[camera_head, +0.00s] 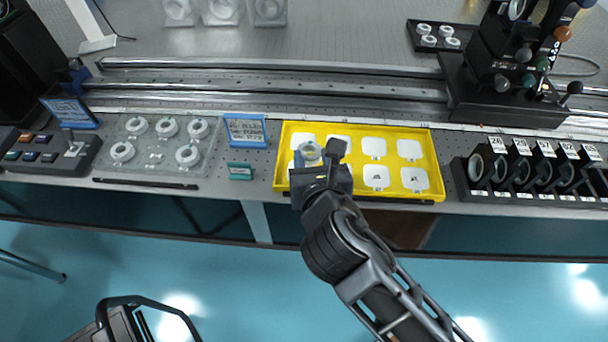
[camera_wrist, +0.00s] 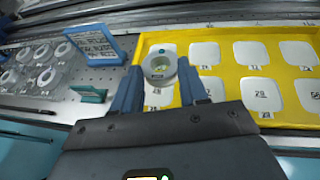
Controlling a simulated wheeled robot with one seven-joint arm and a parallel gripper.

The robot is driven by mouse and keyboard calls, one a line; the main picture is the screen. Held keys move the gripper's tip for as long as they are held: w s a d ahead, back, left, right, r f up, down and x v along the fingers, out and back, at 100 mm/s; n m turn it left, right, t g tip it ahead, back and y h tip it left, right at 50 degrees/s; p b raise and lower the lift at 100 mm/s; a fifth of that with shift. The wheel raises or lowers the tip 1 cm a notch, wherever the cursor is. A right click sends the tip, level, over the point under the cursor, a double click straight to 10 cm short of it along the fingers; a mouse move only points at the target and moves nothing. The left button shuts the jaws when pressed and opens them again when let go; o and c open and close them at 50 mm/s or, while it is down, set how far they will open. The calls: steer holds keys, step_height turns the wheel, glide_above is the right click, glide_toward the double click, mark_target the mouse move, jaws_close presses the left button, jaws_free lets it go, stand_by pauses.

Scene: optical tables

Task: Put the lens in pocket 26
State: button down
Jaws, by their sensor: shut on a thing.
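The lens (camera_head: 309,152) is a small white ring with a clear middle. My gripper (camera_head: 318,157) is shut on it, with one dark finger on each side, as the wrist view shows for the lens (camera_wrist: 160,66) and gripper (camera_wrist: 158,80). The lens is over the left part of the yellow tray (camera_head: 437,160). The tray has two rows of white numbered pockets. In the wrist view, a front-left pocket (camera_wrist: 157,97) shows just below the lens and is partly hidden by it. Its number is too small to read surely. I cannot tell the lens's height above the tray.
A clear holder (camera_head: 150,157) with several white rings lies left of the tray, beside a blue sign (camera_head: 246,130) and a small green sign (camera_head: 240,172). A row of black mounts (camera_head: 530,170) stands to the right. Metal rails (camera_head: 270,85) run behind. The other visible pockets look empty.

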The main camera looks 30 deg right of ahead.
steer(key=shift+w+a+f, duration=0.5)
steer(key=shift+a+f, duration=0.15)
steer(key=shift+a, duration=0.15)
steer(key=shift+f+b, duration=0.3)
steer(key=shift+f, duration=1.6)
steer(key=shift+f, duration=0.1)
steer(key=c, duration=0.6)
jaws_free()
steer(key=shift+o, duration=0.2)
steer(key=v, duration=1.2)
